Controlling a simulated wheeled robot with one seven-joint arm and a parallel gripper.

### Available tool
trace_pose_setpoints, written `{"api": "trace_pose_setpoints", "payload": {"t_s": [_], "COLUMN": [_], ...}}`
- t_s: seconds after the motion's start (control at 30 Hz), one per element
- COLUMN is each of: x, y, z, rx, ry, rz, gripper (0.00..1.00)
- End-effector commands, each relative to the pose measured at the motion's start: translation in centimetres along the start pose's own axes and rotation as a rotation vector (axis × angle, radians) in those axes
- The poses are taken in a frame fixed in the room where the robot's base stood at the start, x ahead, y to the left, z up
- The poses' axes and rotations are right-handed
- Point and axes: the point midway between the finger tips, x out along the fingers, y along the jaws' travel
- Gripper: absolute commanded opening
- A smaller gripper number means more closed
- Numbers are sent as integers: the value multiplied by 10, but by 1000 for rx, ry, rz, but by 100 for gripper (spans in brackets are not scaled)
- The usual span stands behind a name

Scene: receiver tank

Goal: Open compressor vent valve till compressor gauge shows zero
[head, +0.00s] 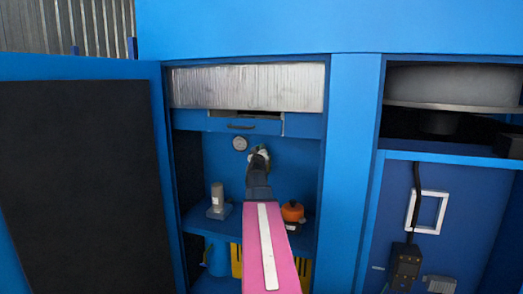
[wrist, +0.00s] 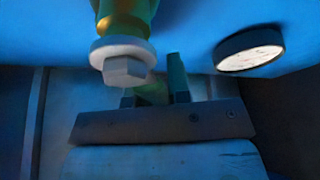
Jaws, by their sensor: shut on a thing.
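The compressor gauge (head: 239,143) is a small round white dial on the blue back wall of the open cabinet. It also shows edge-on in the wrist view (wrist: 248,52); its reading cannot be made out. The vent valve (wrist: 122,45) has a brass body with a pale collar and hex end. My gripper (head: 259,158) reaches into the cabinet just right of and below the gauge. In the wrist view, its fingers (wrist: 155,92) are shut on a greenish part behind the hex end, apparently the valve's handle. In the head view my gripper mostly hides the valve.
The black-lined cabinet door (head: 85,170) stands open at left. Below my arm, a shelf (head: 212,231) holds a grey bottle-like object (head: 217,200) and an orange pot-like object (head: 292,211). A drawer (head: 243,124) is above the gauge. A blue post (head: 349,170) bounds the right.

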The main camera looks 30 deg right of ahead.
Motion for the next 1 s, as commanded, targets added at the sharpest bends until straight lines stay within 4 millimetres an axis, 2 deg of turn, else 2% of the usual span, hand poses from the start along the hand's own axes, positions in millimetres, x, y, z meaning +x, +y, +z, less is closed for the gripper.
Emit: {"api": "trace_pose_setpoints", "payload": {"t_s": [0.47,1.0], "x": [-3,-11], "y": [-30,-57], "z": [6,25], "rx": [-377,-823], "ry": [0,0], "rz": [-157,-341], "gripper": [0,0]}}
